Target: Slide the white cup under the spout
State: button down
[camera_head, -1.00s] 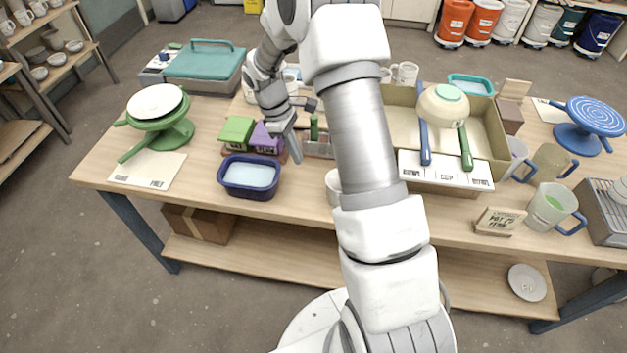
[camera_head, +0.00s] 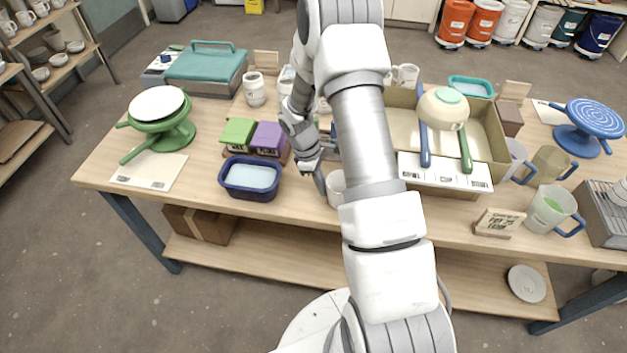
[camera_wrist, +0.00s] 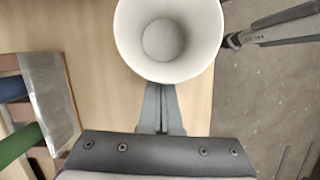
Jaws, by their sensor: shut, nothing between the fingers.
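The white cup (camera_head: 336,184) stands on the table near its front edge, partly hidden by my arm in the head view. In the wrist view I look down into the empty-looking cup (camera_wrist: 168,38), which is upright. My gripper (camera_head: 322,190) is low beside the cup, on its left in the head view. In the wrist view my gripper's fingers (camera_wrist: 162,100) are together and end at the cup's near side. Whether they touch it I cannot tell. I cannot make out the spout; my arm hides part of the table behind the cup.
A silver-faced block (camera_wrist: 48,95) with blue and green cylinders is at the left in the wrist view. A navy tub (camera_head: 250,178) and green and purple blocks (camera_head: 268,138) stand left of my gripper. A cardboard box (camera_head: 490,135) with a bowl is to the right.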

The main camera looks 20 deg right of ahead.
dwell(0.3)
jog(key=s+d, duration=0.6)
jog(key=d, duration=0.1)
jog(key=shift+s+d, duration=0.15)
jog(key=shift+s, duration=0.15)
